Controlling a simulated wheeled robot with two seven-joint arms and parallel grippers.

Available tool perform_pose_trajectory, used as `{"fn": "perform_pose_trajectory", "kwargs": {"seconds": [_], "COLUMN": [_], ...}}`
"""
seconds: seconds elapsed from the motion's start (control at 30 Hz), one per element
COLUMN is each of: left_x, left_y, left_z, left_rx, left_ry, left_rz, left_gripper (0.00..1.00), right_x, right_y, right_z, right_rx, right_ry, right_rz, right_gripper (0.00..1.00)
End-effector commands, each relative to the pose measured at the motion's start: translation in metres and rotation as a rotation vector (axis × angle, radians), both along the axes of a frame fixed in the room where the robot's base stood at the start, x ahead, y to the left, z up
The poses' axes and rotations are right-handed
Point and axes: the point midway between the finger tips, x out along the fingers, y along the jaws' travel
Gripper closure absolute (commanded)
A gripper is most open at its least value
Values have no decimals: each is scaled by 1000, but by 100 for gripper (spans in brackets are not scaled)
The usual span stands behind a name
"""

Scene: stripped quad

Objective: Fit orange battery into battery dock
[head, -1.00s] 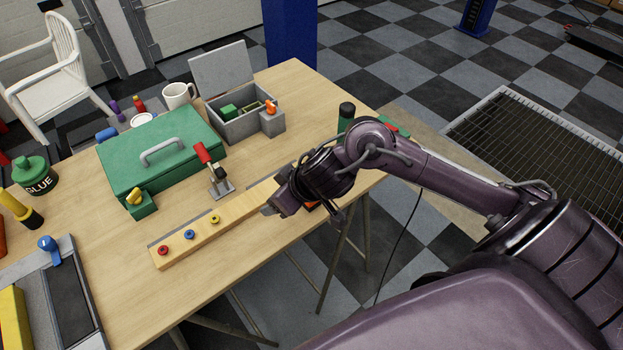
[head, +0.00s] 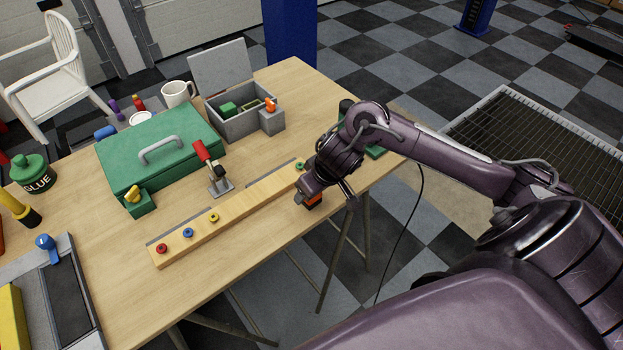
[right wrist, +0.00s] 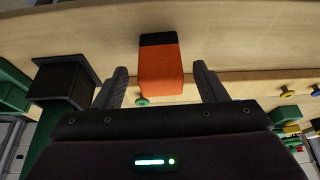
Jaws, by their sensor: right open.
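The orange battery (head: 314,203) with a black end stands at the front edge of the table, partly hidden by my right gripper (head: 308,194). In the right wrist view the battery (right wrist: 161,72) lies between the two spread fingers of the gripper (right wrist: 160,70), with a gap visible on both sides. A dark box-like holder on a green base (right wrist: 62,82) shows at the left of that view; it may be the battery dock, but I cannot tell for sure. In the head view my arm mostly hides a green part (head: 375,152) there. My left gripper is out of view.
A wooden strip with coloured knobs (head: 235,208) runs close beside the battery. A red-handled clamp (head: 213,170), a green toolbox (head: 165,150) and an open grey box (head: 240,125) stand further back.

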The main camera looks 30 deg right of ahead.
Motion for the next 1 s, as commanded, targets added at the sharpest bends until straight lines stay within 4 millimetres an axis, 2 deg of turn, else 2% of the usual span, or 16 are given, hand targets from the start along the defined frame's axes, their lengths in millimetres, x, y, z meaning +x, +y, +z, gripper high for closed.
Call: {"fn": "perform_pose_trajectory", "kwargs": {"seconds": [0.17,0.2,0.6,0.83,1.0], "left_x": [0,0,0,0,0], "left_y": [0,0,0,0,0], "left_z": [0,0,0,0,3], "left_rx": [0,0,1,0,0], "left_ry": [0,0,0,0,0], "left_rz": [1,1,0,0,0], "left_gripper": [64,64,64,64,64], "right_x": [0,0,1,1,1], "right_y": [0,0,0,0,0], "right_z": [0,0,1,1,11], "right_rx": [0,0,0,0,1], "right_ry": [-1,-1,-2,-3,-5], "right_rz": [1,1,0,0,2], "right_gripper": [35,37,88,88,88]}}
